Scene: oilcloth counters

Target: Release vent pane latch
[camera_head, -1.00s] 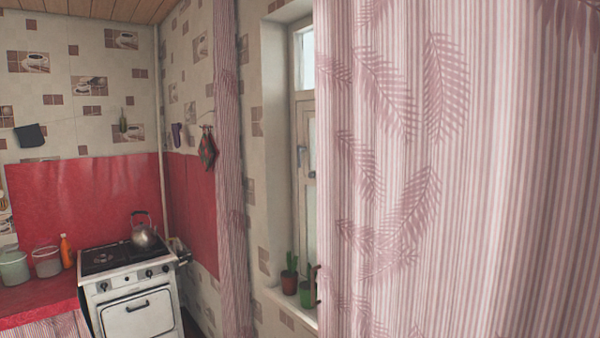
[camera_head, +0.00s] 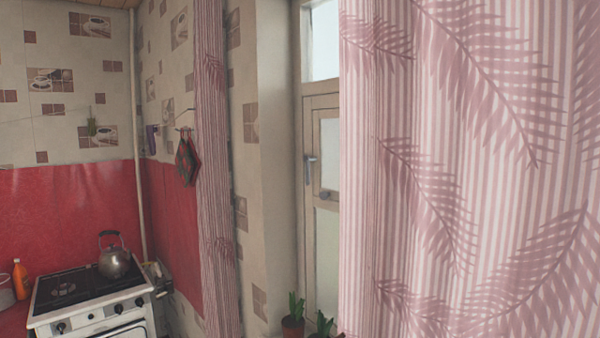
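The window (camera_head: 318,100) stands in a recess, partly covered on its right by a striped curtain. It has a beige frame, a top pane (camera_head: 322,40) and a smaller framed pane (camera_head: 330,150) below it. A grey handle (camera_head: 311,168) is on the left upright of the frame, its lever pointing down. A small dark latch-like fitting (camera_head: 326,195) is at the lower edge of the smaller framed pane, close to the curtain's edge. I cannot tell which of the two is the vent pane latch, or whether either is engaged. My gripper is not in view.
The pink striped curtain (camera_head: 460,170) with leaf shapes fills the right side. A narrow curtain (camera_head: 213,180) hangs left of the recess. Potted plants (camera_head: 293,325) stand low at the window. A stove (camera_head: 85,300) with a kettle (camera_head: 115,262) is at the lower left.

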